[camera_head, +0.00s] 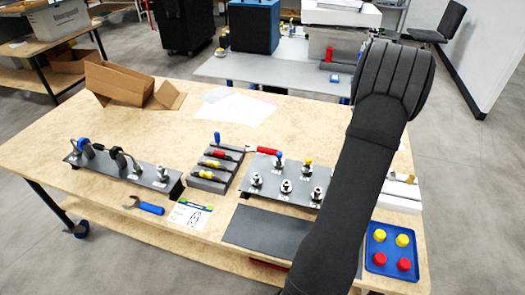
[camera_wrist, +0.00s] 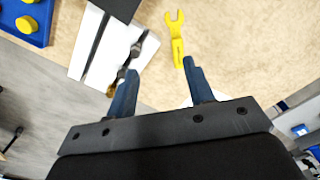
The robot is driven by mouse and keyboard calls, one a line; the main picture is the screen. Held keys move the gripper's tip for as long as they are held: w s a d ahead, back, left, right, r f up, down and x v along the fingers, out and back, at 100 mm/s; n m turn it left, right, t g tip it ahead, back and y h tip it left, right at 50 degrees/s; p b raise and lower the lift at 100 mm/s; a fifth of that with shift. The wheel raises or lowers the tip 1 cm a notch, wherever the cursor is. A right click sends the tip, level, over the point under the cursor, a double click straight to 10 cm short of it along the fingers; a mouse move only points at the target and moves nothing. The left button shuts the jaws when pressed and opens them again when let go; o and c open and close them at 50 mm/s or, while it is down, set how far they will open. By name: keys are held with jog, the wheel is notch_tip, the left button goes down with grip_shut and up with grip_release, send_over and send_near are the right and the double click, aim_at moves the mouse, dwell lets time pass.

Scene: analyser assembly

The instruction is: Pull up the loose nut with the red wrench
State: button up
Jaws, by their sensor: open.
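A tool with a red handle (camera_head: 265,150), probably the red wrench, lies at the back edge of the grey nut plate (camera_head: 243,184) in the head view. The plate carries several metal nuts on posts, one post blue-topped and one yellow-topped; a nut (camera_head: 286,187) stands near the middle. I cannot tell which nut is loose. My arm covers the plate's right part. My gripper (camera_wrist: 161,66) is open in the wrist view, with nothing held between its blue fingers. A yellow wrench (camera_wrist: 177,40) lies on the table beyond the fingertips. My gripper is hidden in the head view.
A tool block (camera_head: 213,171) and a blue-handled wrench (camera_head: 150,208) are left of the nut plate. A second fitting plate (camera_head: 130,175) lies farther left. A blue tray (camera_head: 378,262) holds yellow and red caps at right. A dark mat (camera_head: 262,232) lies in front.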

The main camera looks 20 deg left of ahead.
jog(key=shift+a, duration=0.1)
jog(key=shift+c, duration=0.5)
jog(key=m, duration=1)
send_over(261, 150)
jog(key=w+d, duration=0.1)
jog(key=d, duration=0.1)
jog(key=f, duration=0.9)
jog(key=shift+a+f, duration=0.25)
jog(key=shift+f, duration=0.1)
jog(key=shift+a+f, duration=0.25)
jog(key=shift+f, duration=3.05)
grip_shut()
